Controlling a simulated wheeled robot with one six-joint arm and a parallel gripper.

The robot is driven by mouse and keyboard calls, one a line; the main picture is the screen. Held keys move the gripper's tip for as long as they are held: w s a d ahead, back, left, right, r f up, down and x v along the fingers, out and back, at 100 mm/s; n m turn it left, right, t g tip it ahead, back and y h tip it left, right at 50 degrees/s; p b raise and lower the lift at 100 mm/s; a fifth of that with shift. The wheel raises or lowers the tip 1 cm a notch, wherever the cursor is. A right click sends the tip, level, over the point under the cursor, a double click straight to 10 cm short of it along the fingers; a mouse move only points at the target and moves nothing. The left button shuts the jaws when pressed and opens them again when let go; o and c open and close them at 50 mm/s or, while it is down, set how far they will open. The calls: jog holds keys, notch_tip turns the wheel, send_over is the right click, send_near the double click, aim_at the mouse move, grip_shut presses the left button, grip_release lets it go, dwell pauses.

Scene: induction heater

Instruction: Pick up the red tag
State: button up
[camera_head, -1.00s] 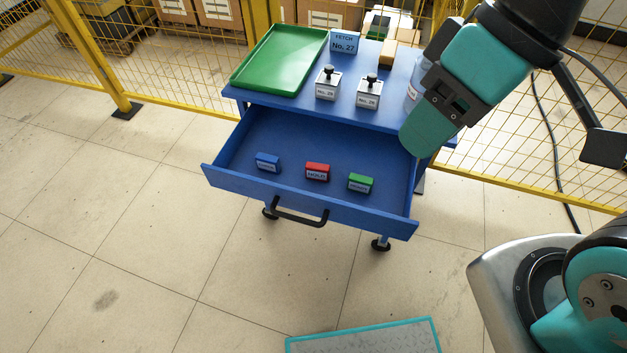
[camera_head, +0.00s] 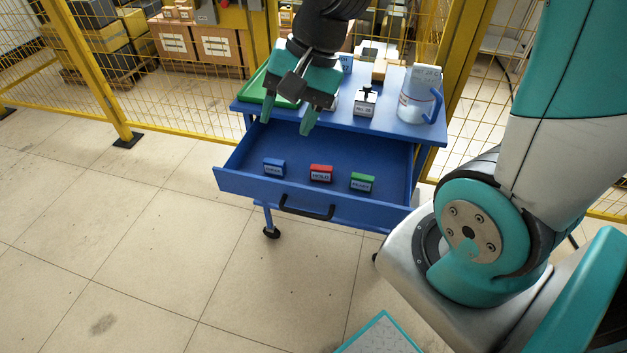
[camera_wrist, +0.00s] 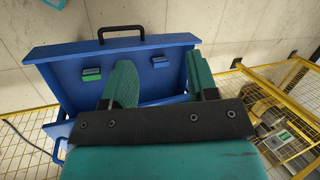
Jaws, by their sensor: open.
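The red tag (camera_head: 321,173) stands in the open blue drawer (camera_head: 365,150), between the blue tag (camera_head: 273,167) and the green tag (camera_head: 362,182). My gripper (camera_head: 289,124) is open and empty, pointing down above the back of the drawer, apart from the tags. In the wrist view my gripper's fingers (camera_wrist: 158,66) are spread over the drawer. The green tag (camera_wrist: 91,74) and the blue tag (camera_wrist: 160,62) show there; the red tag is hidden, apparently behind the left finger.
On the blue cart top (camera_head: 397,128) are a green tray (camera_head: 252,93), partly hidden by my gripper, a small block with a black knob (camera_head: 365,103) and a white container with a blue handle (camera_head: 417,98). The drawer's black handle (camera_head: 307,211) faces front. A yellow mesh fence stands behind.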

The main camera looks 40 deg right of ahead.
jog(key=w+d+f+m+t+b, duration=0.1)
jog(key=w+d+f+m+b, duration=0.1)
jog(key=w+d+f+m, duration=0.5)
jog(key=m+h, duration=0.1)
jog(key=m, duration=1.2)
send_near(322, 167)
jog(key=shift+t, duration=0.4)
jog(key=x, duration=0.2)
jog(key=b+x, duration=0.1)
jog(key=x, duration=0.1)
jog(key=b+x, duration=0.1)
jog(key=x, duration=0.1)
jog(key=shift+s+f, duration=0.2)
jog(key=shift+s, duration=0.2)
jog(key=shift+x, duration=3)
jog(key=shift+w, duration=0.1)
grip_shut()
